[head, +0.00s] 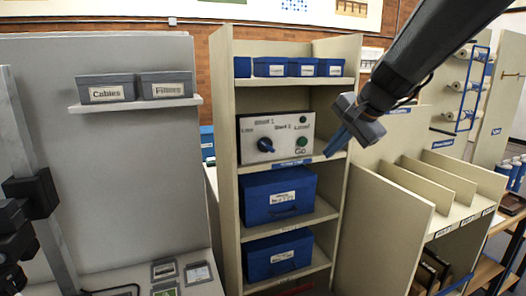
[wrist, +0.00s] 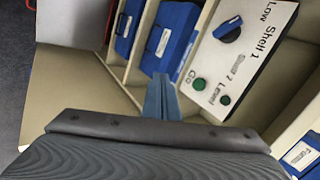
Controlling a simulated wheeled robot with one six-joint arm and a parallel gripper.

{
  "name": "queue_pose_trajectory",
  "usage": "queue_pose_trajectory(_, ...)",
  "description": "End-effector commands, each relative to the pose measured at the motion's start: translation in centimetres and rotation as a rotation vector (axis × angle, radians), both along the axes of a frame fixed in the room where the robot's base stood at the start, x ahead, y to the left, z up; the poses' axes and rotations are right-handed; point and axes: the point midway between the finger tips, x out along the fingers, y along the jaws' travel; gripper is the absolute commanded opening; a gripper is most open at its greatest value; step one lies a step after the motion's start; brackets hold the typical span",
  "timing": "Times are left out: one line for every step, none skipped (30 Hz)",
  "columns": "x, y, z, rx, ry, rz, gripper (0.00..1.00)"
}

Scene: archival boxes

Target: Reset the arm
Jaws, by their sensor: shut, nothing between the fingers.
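My gripper (head: 345,136) hangs from my arm at the upper right of the head view, in front of the right edge of the tall cream shelf unit (head: 226,150). Its blue fingers are together and hold nothing. In the wrist view the closed fingers (wrist: 161,97) point toward the shelves. A white control panel (head: 276,135) with a dark blue-handled knob (head: 265,145) and green buttons stands on a middle shelf, left of my gripper. The panel also shows in the wrist view (wrist: 255,55). My gripper appears apart from it.
Two large blue boxes (head: 278,194) (head: 278,255) sit on lower shelves, small blue boxes (head: 270,67) on the top one. A grey panel (head: 135,150) at left carries two labelled bins (head: 106,88) (head: 166,84). A divided cream rack (head: 390,215) stands right, below my arm.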

Motion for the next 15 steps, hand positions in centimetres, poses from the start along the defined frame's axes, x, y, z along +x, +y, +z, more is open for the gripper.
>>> queue_pose_trajectory(-1.8, 0.7, -3.1, -0.058, 0.045, 0.061, 0.00)
queue_pose_trajectory(-3.0, 1.0, -4.8, -0.096, 0.069, 0.103, 0.00)
queue_pose_trajectory(-4.7, 1.4, -7.1, -0.148, 0.103, 0.164, 0.00)
queue_pose_trajectory(-6.0, 1.6, -8.7, -0.187, 0.125, 0.212, 0.00)
queue_pose_trajectory(-7.3, 1.9, -10.3, -0.225, 0.149, 0.263, 0.00)
queue_pose_trajectory(-9.2, 2.1, -12.4, -0.275, 0.181, 0.331, 0.00)
queue_pose_trajectory(-10.7, 2.3, -13.8, -0.312, 0.202, 0.387, 0.00)
queue_pose_trajectory(-12.1, 2.5, -15.2, -0.347, 0.223, 0.442, 0.00)
queue_pose_trajectory(-14.1, 2.6, -16.9, -0.390, 0.249, 0.516, 0.00)
queue_pose_trajectory(-15.4, 2.7, -18.0, -0.420, 0.267, 0.571, 0.00)
queue_pose_trajectory(-16.8, 2.7, -19.1, -0.449, 0.283, 0.624, 0.00)
queue_pose_trajectory(-18.5, 2.8, -20.3, -0.481, 0.302, 0.691, 0.00)
queue_pose_trajectory(-19.6, 2.8, -21.1, -0.502, 0.314, 0.737, 0.00)
queue_pose_trajectory(-20.6, 2.8, -21.7, -0.522, 0.324, 0.780, 0.00)
queue_pose_trajectory(-21.8, 2.8, -22.5, -0.544, 0.336, 0.830, 0.00)
